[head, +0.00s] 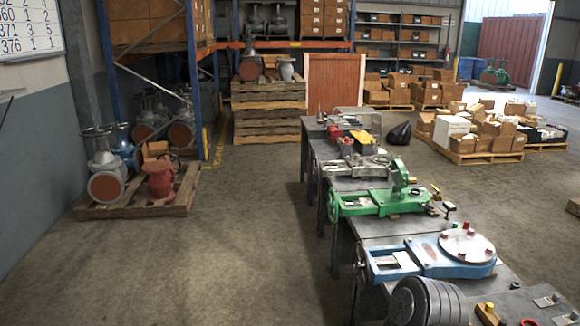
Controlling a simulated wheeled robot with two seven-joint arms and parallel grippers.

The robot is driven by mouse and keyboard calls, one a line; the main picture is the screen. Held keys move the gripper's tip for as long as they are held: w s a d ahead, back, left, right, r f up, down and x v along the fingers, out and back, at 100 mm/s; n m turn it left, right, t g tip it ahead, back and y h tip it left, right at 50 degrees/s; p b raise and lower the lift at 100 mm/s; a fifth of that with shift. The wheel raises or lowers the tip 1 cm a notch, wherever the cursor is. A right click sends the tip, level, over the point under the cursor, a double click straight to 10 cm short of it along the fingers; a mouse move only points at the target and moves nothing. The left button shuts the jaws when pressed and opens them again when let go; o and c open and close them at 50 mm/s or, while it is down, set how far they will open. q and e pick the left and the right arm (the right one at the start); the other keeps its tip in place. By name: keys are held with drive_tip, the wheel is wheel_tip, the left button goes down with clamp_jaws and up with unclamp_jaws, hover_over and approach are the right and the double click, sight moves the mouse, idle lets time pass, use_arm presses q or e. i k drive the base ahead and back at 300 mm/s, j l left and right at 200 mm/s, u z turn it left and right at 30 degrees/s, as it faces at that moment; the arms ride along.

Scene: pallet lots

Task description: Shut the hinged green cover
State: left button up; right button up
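A green valve body (375,203) lies on the dark workbench right of centre. A round green cover (399,176) stands upright at the right part of this body, tilted up from it, so it looks open. Its hinge is too small to make out. Small dark and yellow parts (445,208) lie at the right end of the green body. Neither of my grippers is in view.
A blue valve body (430,258) with a flat round lid lies nearer on the row of benches, and a grey ribbed cylinder (428,302) nearest. A grey valve body (358,166) lies beyond the green one. Open concrete floor (235,240) is at the left.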

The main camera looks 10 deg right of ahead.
sight(399, 173)
drive_tip(key=i+l+z, duration=0.1)
drive_tip(key=i+z, duration=0.95)
drive_tip(key=z, duration=0.15)
drive_tip(key=j+z, duration=0.1)
drive_tip(key=z, duration=0.3)
drive_tip(key=i+j+z, duration=0.1)
drive_tip(key=z, duration=0.3)
drive_tip(key=j+z, duration=0.25)
drive_tip(key=z, duration=0.2)
drive_tip(key=j+z, duration=0.25)
drive_tip(key=j, duration=0.4)
drive_tip(key=j+z, duration=0.3)
drive_tip(key=j, duration=0.4)
drive_tip(key=k+j+z, duration=0.25)
drive_tip(key=j, duration=0.8)
drive_tip(key=k+j, duration=0.1)
drive_tip(key=j, duration=0.4)
